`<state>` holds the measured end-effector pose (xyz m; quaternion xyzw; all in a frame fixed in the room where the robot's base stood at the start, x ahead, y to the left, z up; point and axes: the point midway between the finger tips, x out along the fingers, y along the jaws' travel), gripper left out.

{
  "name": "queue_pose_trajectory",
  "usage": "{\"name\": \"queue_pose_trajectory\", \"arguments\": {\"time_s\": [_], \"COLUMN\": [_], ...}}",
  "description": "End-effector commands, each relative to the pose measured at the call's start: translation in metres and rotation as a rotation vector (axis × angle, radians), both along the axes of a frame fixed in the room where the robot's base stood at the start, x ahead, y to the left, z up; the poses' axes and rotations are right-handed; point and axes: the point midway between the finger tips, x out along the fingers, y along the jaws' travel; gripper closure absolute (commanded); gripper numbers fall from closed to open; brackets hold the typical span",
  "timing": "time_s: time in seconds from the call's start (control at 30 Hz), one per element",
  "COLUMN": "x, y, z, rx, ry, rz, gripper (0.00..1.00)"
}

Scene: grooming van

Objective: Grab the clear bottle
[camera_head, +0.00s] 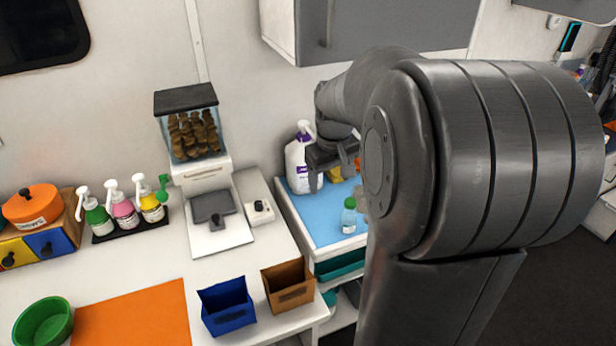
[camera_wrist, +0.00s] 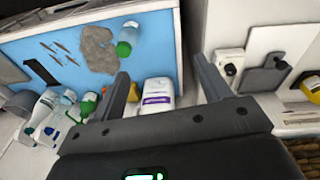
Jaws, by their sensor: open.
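A small clear bottle with a green cap (camera_head: 349,218) stands near the front right of the blue mat (camera_head: 322,236). It also shows in the wrist view (camera_wrist: 127,40), beyond my left finger and apart from it. My gripper (camera_wrist: 161,66) is open and empty, with both fingers in the wrist view. A white jug with a purple label (camera_wrist: 157,94) shows between the fingers, though I cannot tell how close it is. In the head view my gripper (camera_head: 330,160) is over the back of the mat, beside the jug (camera_head: 300,164), and my arm hides the mat's right part.
Several bottles (camera_wrist: 45,110) stand at the left in the wrist view. A grey cloth-like item (camera_wrist: 97,50) lies beside the clear bottle. A grey cabinet (camera_head: 385,30) hangs above. Blue (camera_head: 227,307) and brown bins (camera_head: 289,285) stand on the white counter at left.

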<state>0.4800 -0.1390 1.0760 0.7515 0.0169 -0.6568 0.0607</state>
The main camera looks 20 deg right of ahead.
Motion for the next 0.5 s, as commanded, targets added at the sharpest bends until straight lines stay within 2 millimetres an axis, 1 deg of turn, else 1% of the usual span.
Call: {"name": "queue_pose_trajectory", "arguments": {"time_s": [0.03, 0.1, 0.3, 0.4, 0.5], "x": [0.010, 0.021, 0.044, 0.050, 0.053], "y": [-0.014, -0.032, -0.076, -0.090, -0.098], "z": [-0.012, -0.026, -0.065, -0.078, -0.086], "rx": [0.007, 0.016, 0.046, 0.058, 0.064], "ry": [0.024, 0.052, 0.112, 0.129, 0.138], "rz": [0.001, 0.009, 0.032, 0.040, 0.045], "gripper": [0.30, 0.30, 0.30, 0.30, 0.30]}}
